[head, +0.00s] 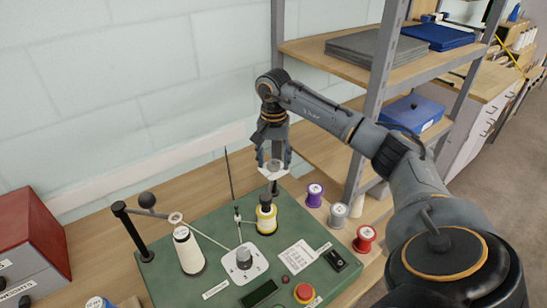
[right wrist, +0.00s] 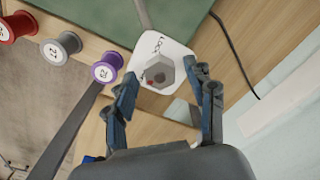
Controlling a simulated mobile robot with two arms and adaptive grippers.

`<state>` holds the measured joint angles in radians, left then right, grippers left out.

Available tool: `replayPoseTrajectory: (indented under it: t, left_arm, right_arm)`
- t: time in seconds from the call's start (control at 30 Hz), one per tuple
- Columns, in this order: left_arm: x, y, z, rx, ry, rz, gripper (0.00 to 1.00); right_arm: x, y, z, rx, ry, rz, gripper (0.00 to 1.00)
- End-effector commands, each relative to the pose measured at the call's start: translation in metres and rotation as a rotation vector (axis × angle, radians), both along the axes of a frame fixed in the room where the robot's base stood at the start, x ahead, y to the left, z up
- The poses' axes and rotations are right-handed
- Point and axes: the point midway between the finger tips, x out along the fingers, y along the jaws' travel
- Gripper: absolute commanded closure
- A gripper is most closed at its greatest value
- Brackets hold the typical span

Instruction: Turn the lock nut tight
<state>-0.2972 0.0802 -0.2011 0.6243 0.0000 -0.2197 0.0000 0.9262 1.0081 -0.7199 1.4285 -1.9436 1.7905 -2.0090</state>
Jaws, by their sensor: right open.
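The lock nut is a grey hexagonal nut (right wrist: 160,74) on a white plate (right wrist: 175,48) marked with lettering in the right wrist view. In the head view the white plate (head: 265,175) sits just under my right gripper (head: 273,158), above the dark post and yellow spool (head: 266,220). My right gripper also shows in the right wrist view (right wrist: 163,78); its two blue-grey fingers are apart, one on each side of the nut. I see a gap between the fingers and the nut; contact is not clear. My left gripper is not in view.
The green board (head: 215,285) carries a white thread cone (head: 188,250), a white dial (head: 244,262) and a red button (head: 304,292). Purple (head: 314,195), grey (head: 339,215) and red (head: 364,238) spools stand right of it. A metal shelf (head: 372,90) rises close behind my right arm.

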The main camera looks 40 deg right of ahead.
Motion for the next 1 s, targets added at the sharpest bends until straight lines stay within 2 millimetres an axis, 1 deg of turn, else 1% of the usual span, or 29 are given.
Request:
replayPoseTrajectory:
  t: [0.2, 0.23, 0.27, 0.3, 0.37, 0.4, 0.5, 0.77, 1.0]
  left_arm:
    - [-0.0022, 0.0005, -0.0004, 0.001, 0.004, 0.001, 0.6]
    - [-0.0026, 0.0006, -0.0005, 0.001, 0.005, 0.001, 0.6]
    - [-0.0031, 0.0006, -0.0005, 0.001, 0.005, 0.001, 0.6]
    - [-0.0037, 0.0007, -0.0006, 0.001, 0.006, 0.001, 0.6]
    - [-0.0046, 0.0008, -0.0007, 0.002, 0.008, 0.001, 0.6]
    - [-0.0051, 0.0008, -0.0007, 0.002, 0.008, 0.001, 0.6]
    - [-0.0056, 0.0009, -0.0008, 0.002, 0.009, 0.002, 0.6]
    - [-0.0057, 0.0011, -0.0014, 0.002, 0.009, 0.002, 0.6]
    - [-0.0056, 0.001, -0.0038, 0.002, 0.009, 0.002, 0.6]
  right_arm:
    - [0.0002, 0.0, -0.0006, 0.001, -0.001, 0.0, 0.45]
    - [0.0002, 0.0001, -0.0006, 0.001, -0.001, 0.0, 0.47]
    - [0.0002, 0.0001, -0.0005, 0.001, -0.001, 0.0, 0.53]
    - [0.0002, 0.0001, -0.0005, 0.001, -0.001, 0.0, 0.61]
    - [0.0002, 0.0001, -0.0004, 0.0, 0.0, 0.0, 0.73]
    - [0.0002, 0.0001, -0.0004, 0.0, 0.0, 0.0, 0.82]
    - [0.0, 0.0001, -0.0004, 0.0, 0.0, 0.0, 0.99]
    - [0.0, 0.0, -0.0006, 0.001, 0.001, -0.02, 0.99]
    - [0.0002, 0.0002, -0.0007, 0.001, 0.001, -0.132, 0.99]
